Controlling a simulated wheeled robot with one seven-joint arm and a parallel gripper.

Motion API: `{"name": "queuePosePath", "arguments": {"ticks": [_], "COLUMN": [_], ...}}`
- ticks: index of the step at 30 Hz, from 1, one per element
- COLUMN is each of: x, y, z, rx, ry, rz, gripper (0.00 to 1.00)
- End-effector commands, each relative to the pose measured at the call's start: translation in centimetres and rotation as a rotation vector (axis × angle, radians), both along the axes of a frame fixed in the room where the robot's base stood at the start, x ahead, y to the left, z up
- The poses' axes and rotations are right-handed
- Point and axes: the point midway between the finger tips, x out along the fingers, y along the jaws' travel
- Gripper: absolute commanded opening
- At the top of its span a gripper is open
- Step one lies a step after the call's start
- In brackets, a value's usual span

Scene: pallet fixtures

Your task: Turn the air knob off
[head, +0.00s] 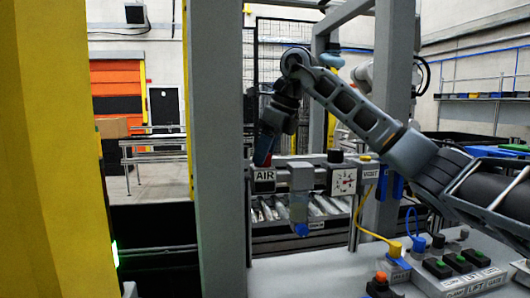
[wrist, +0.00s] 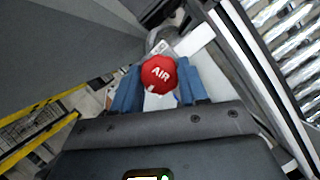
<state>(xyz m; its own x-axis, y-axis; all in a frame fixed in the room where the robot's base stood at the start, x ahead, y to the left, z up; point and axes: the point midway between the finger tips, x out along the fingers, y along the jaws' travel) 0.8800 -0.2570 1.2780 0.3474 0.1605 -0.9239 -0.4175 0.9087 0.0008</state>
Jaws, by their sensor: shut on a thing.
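The air knob (wrist: 159,74) is red and round with white "AIR" lettering, and it fills the space between my fingers in the wrist view. My gripper (wrist: 160,88) has one blue finger on each side of the knob and is shut on it. In the head view my gripper (head: 265,148) reaches down from above to just over the AIR label (head: 264,176) on the grey rail. The knob is mostly hidden there. The lettering sits tilted in the wrist view.
A pressure gauge (head: 343,182) and a clear bowl with a blue bottom (head: 301,230) are right of the label. Grey posts (head: 216,150) stand close to the arm on both sides. A button panel (head: 460,266) with a yellow plug (head: 394,248) is at the lower right.

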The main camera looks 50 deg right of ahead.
Motion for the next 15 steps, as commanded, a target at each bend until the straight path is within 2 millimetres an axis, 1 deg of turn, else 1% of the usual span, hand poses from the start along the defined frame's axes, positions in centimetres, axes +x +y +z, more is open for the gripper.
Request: {"name": "queuePosePath", "arguments": {"ticks": [8,15], "x": [-0.04,-0.07], "y": [0.05,0.18], "z": [-0.21,-0.33], "rx": [-0.005,-0.006], "ry": [-0.002,-0.003], "rz": [-0.129,-0.337], "gripper": [0.13,0.13]}}
